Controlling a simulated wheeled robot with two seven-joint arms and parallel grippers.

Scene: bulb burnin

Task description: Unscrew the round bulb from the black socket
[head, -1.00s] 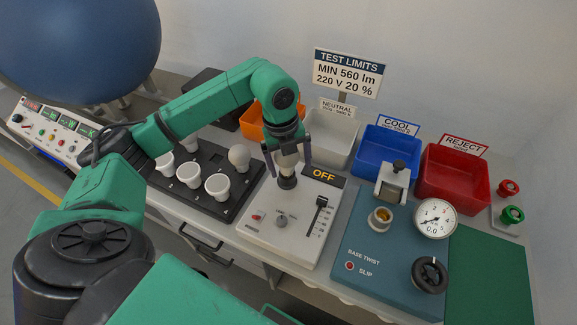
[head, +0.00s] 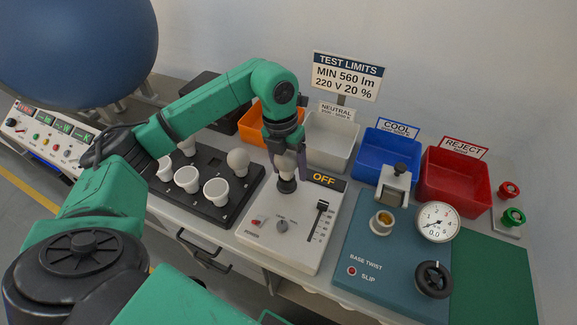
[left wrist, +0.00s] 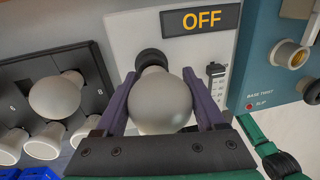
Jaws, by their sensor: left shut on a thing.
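The round bulb (left wrist: 161,101) stands in the black socket (left wrist: 151,58) on the white test panel in the left wrist view. The black socket also shows in the head view (head: 287,186). My left gripper (head: 287,168) comes down from above, and in the left wrist view (left wrist: 162,92) its two purple fingers lie along both sides of the bulb. It is shut on the bulb. The fingers hide most of the bulb in the head view. The panel sign (head: 324,180) reads OFF. My right gripper is not in view.
A black tray (head: 218,218) with several white cups and another round bulb (head: 238,160) stands left of the panel. A teal base-twist fixture (head: 372,285) stands to the right. Orange, white, blue (head: 385,150) and red (head: 455,178) bins line the back.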

